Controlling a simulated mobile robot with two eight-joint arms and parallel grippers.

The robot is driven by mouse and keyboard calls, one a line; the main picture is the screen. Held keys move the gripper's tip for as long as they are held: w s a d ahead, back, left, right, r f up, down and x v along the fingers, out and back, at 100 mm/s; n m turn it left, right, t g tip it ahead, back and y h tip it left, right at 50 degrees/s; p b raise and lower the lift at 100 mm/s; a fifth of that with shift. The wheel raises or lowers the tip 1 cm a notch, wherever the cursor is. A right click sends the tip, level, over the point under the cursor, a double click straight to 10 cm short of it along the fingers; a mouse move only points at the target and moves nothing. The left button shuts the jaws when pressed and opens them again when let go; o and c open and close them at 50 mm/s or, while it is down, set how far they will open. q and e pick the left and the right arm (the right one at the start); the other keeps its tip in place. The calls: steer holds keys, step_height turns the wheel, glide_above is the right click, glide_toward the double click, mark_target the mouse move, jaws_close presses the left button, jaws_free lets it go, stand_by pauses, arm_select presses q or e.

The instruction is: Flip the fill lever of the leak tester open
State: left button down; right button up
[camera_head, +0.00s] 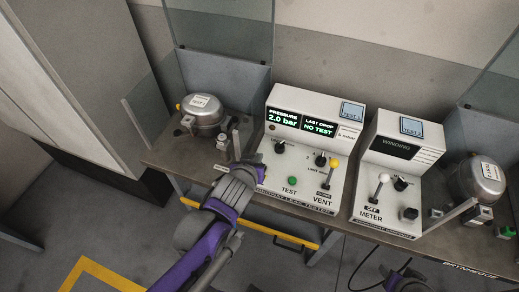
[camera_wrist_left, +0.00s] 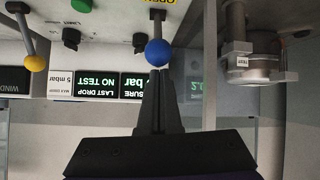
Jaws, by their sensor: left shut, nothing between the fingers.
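The leak tester (camera_head: 312,155) is a white console with lit displays reading 2.0 bar and NO TEST. My left gripper (camera_head: 256,161) is shut and empty at its left front side, hiding the fill lever in the head view. In the left wrist view, which is upside down, the fill lever's blue ball knob (camera_wrist_left: 158,52) shows right at the tips of my shut left gripper (camera_wrist_left: 158,76). I cannot tell whether they touch. A yellow OPEN label (camera_wrist_left: 158,3) lies near the lever's base. Part of my right arm shows at the bottom right; its fingers are unclear.
The yellow-knobbed vent lever (camera_head: 333,165) and green test button (camera_head: 293,181) are right of my left gripper. A winding meter (camera_head: 405,150) stands further right. Silver compressors stand at the left (camera_head: 203,116) and right (camera_head: 478,178). A yellow rail (camera_head: 290,240) runs below the bench front.

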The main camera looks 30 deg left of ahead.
arm_select(q)
steer(key=shift+s+d+f, duration=0.1)
steer(key=shift+s+f, duration=0.1)
steer(key=shift+s, duration=0.25)
arm_select(e)
steer(key=shift+w+r, duration=0.15)
steer(key=shift+r, duration=0.05)
arm_select(q)
steer(key=shift+s+f, duration=0.15)
steer(key=shift+f, duration=0.05)
